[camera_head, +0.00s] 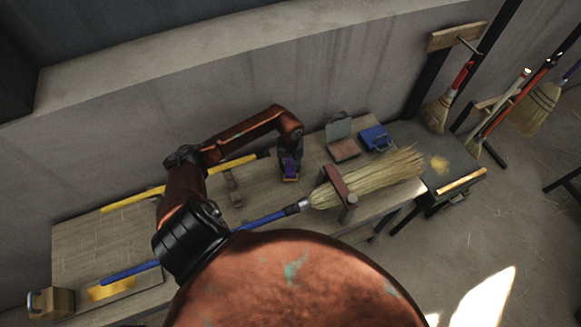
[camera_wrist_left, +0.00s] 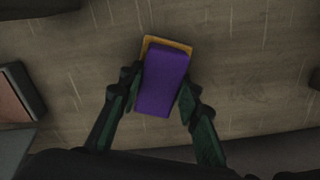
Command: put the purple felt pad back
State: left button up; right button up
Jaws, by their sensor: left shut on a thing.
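The purple felt pad (camera_wrist_left: 161,82) is a small rectangular block held between the two fingers of my left gripper (camera_wrist_left: 160,97) in the left wrist view. A yellow-orange edge (camera_wrist_left: 168,41) shows around its far end; I cannot tell whether the pad touches it. In the head view the purple pad (camera_head: 290,167) shows small at my left gripper (camera_head: 290,172), over the back part of the wooden workbench (camera_head: 80,237). The gripper is shut on the pad. My right gripper is not in view.
A straw broom (camera_head: 375,178) with a blue handle lies along the bench under a dark red clamp (camera_head: 338,187). An open tin (camera_head: 342,142) and a blue box (camera_head: 376,138) stand to the right of the gripper. Brooms (camera_head: 437,112) hang at the right wall.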

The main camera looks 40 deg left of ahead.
aim_at(290, 167)
pick_arm(q)
jog(key=o, duration=0.7)
jog(key=shift+f, duration=0.1)
jog(key=shift+c, duration=0.2)
jog(key=o, duration=0.5)
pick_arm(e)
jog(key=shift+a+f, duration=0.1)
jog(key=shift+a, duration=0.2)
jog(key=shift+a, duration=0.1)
pick_arm(q)
notch_tip(290, 167, up, 12)
jog(key=shift+r+b, duration=0.2)
jog(key=shift+b, duration=0.55)
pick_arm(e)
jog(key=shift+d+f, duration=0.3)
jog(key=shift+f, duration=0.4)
